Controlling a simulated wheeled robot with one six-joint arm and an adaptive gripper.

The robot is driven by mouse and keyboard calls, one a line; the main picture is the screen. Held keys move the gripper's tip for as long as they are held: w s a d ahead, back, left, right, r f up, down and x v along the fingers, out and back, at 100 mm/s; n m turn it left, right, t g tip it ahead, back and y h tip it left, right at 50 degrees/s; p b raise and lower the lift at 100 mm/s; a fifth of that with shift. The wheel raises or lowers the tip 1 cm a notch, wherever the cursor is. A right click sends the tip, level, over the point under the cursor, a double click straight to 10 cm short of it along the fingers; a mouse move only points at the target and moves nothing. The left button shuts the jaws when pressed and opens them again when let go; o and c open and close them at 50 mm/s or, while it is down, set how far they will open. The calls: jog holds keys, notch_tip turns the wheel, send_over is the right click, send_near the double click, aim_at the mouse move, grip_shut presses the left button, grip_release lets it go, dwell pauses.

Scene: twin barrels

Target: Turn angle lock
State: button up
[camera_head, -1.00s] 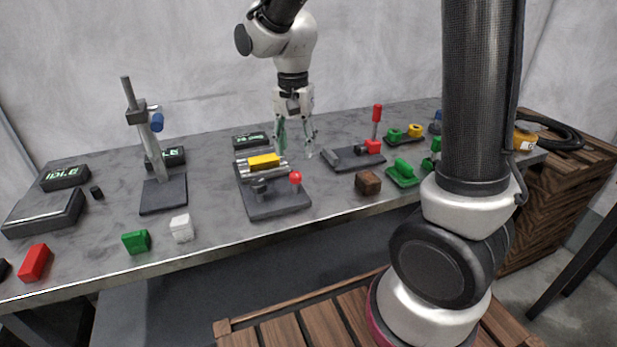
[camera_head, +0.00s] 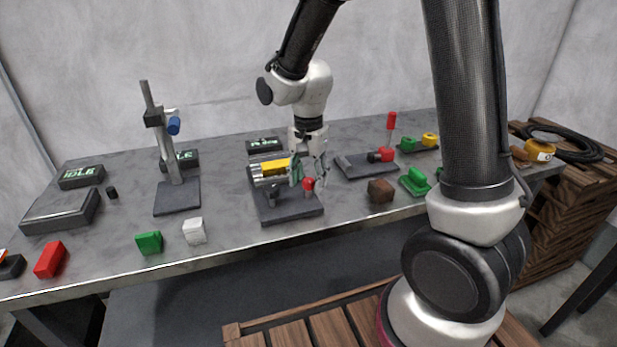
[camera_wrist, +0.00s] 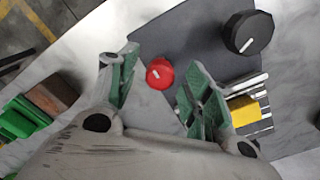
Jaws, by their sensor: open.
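A dark fixture (camera_head: 290,213) on the bench carries silver twin barrels and a yellow block (camera_head: 269,166). A red round knob (camera_head: 308,184) stands at its right side, and a black knob (camera_wrist: 248,32) with a white mark shows in the wrist view. No label shows which part is the angle lock. My gripper (camera_head: 309,176) is open above the fixture's right part. In the wrist view the red knob (camera_wrist: 159,73) appears between my open green-padded fingers (camera_wrist: 163,70), with gaps on both sides. I cannot tell whether the fingertips reach down to its height.
A stand with a blue knob (camera_head: 173,125) is on the left. A brown block (camera_head: 380,190) and a green part (camera_head: 414,182) lie to the right. White (camera_head: 194,231) and green (camera_head: 149,243) blocks sit near the front edge.

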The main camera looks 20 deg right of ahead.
jog(key=c, duration=1.1)
jog(key=shift+o, duration=0.2)
jog(key=n, duration=0.4)
jog(key=shift+n, duration=0.3)
jog(key=n, duration=0.4)
jog(key=shift+n, duration=0.3)
jog(key=n, duration=0.4)
jog(key=shift+n, duration=2.4)
